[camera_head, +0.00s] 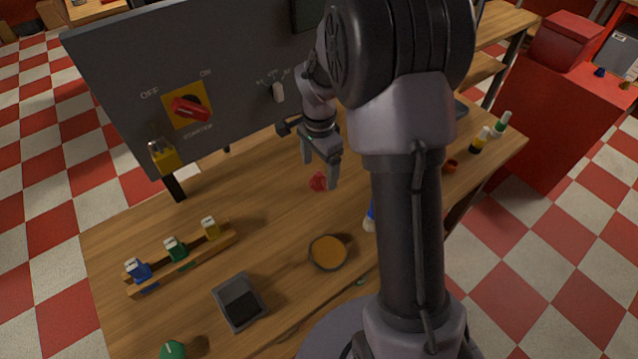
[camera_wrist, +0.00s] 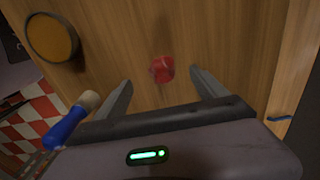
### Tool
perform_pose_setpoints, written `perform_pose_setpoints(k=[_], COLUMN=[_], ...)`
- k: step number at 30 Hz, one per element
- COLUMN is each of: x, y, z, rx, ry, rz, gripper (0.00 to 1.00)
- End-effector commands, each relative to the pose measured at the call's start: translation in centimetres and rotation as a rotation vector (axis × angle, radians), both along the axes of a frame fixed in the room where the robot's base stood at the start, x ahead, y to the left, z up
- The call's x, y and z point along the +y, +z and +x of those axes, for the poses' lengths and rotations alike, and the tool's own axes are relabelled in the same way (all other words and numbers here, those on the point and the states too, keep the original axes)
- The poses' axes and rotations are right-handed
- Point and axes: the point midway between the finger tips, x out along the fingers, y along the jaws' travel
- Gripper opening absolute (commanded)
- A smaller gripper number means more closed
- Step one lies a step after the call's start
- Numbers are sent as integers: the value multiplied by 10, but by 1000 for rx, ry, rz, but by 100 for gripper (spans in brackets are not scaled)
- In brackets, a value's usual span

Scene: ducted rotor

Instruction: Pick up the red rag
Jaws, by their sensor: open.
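The red rag (camera_head: 318,181) is a small crumpled red lump on the wooden table, near its middle. In the wrist view the rag (camera_wrist: 162,69) lies ahead of the fingers, between their lines and nearer the left one. My gripper (camera_head: 322,172) is open and empty, pointing down above the table close to the rag. In the wrist view both fingers of my gripper (camera_wrist: 160,82) are spread apart, with nothing between them. I cannot tell the exact height of the fingertips over the rag.
A round orange-filled dish (camera_head: 329,253) and a dark grey tray (camera_head: 240,301) stand toward the front. A wooden rack (camera_head: 183,262) holds coloured blocks at left. A grey switch panel (camera_head: 130,85) rises behind. A blue-handled brush (camera_wrist: 72,121) lies near the gripper. Table (camera_head: 270,205) around the rag is clear.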

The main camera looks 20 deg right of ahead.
Motion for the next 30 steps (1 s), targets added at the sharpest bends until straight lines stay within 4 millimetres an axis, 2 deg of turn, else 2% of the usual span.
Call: perform_pose_setpoints(k=[3, 6, 12, 22, 28, 30], x=[-3, -2, -2, -2, -2, -2], y=[-30, -44, -42, -41, -40, -30], z=[4, 3, 4, 4, 4, 4], rx=[1, 1, 0, 0, 0, -1], ry=[0, 1, 1, 1, 1, 0], rz=[1, 0, 0, 0, 0, 0], gripper=[82, 82, 80, 16, 16, 16])
